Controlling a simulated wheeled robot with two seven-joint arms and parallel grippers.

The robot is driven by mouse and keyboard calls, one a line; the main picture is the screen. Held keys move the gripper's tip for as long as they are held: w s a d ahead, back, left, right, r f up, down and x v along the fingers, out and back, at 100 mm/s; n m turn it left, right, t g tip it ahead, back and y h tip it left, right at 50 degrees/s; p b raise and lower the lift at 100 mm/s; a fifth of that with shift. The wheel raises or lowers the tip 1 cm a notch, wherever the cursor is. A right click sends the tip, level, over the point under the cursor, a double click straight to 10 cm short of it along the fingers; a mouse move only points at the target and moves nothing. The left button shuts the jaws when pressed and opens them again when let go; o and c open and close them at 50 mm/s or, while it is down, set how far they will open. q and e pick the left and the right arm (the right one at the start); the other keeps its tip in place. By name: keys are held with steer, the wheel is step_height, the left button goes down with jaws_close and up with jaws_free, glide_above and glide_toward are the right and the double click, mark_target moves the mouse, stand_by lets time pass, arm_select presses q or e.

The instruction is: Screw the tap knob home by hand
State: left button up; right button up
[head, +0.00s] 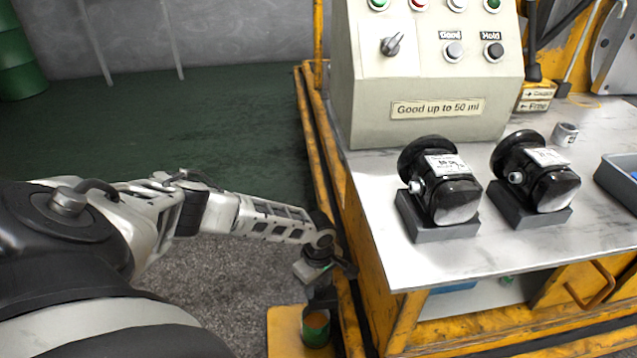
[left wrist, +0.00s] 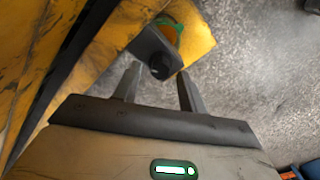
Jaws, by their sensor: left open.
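My left gripper (head: 322,284) hangs low beside the workbench's left side, above a yellow step. In the left wrist view my left gripper (left wrist: 159,72) is open, its two fingers apart. A dark block with a round black end, seemingly the tap knob (left wrist: 160,66), shows between and just beyond the fingertips. I cannot tell whether the fingers touch it. Behind it is a green and orange round part (left wrist: 172,28), which shows in the head view as a small orange and green container (head: 316,330). My gripper partly hides the knob in the head view. My right gripper is not in view.
The workbench (head: 390,225) holds two black hydraulic motors (head: 440,185) (head: 536,180), a control box (head: 430,110) and a grey tray (head: 620,178). Its yellow frame (head: 330,180) stands close to the gripper. The floor to the left (head: 180,135) is clear.

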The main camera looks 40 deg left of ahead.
arm_select(q)
steer(key=shift+f, duration=0.6)
jaws_close()
steer(key=shift+r, duration=0.1)
